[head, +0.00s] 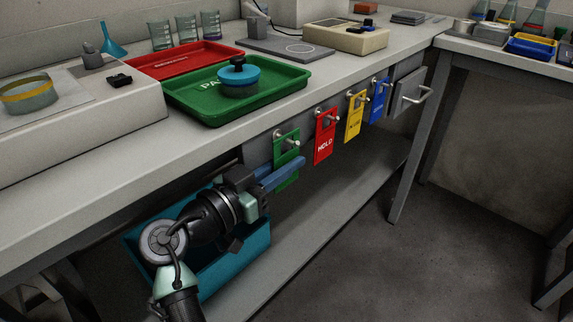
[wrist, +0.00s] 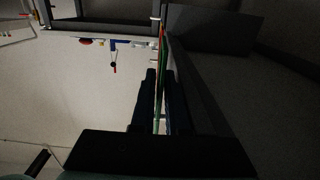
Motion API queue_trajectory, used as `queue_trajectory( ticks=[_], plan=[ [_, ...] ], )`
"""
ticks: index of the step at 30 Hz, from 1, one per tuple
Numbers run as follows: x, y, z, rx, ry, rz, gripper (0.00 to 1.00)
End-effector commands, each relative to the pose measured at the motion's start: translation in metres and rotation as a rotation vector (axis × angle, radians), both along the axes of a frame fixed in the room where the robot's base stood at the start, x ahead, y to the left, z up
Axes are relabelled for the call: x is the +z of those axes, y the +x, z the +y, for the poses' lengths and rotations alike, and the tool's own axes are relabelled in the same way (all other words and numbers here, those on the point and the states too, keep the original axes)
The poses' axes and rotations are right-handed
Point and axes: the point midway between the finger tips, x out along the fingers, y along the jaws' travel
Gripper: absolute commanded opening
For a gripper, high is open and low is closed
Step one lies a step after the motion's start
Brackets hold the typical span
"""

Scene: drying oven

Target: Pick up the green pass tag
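The green pass tag (head: 289,146) hangs from a peg on the bench's front rail, leftmost in a row of tags. My gripper (head: 284,170) reaches in from the lower left with its blue fingers on either side of the tag, one in front and one behind. In the wrist view the tag (wrist: 162,75) shows edge-on as a thin green strip between the dark fingers (wrist: 161,90). A narrow pale gap shows beside the left finger, so the fingers look open around the tag. The front finger hides part of the tag in the head view.
Red (head: 325,146), yellow (head: 354,122) and blue (head: 378,105) tags hang on pegs to the right, near a drawer handle (head: 416,97). A teal bin (head: 215,276) stands below my gripper on the lower shelf (head: 330,215). A green tray (head: 285,92) sits on the bench above.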

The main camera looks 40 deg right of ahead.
Motion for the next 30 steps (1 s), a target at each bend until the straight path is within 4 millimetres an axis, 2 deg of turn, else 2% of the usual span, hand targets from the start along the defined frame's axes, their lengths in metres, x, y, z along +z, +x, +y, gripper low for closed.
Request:
queue_trajectory(
  ticks=[2,5,20,27,30],
  plan=[
    [0.0,0.0,0.0,0.0,0.0,0.0,0.12],
    [0.0,0.0,0.0,0.0,0.0,0.0,0.0],
    [0.001,0.0,0.0,0.0,0.0,0.0,0.0],
    [0.02,0.0,0.0,-0.001,-0.001,-0.002,0.0],
    [0.017,-0.013,-0.001,-0.002,-0.001,0.002,0.0]
  ],
)
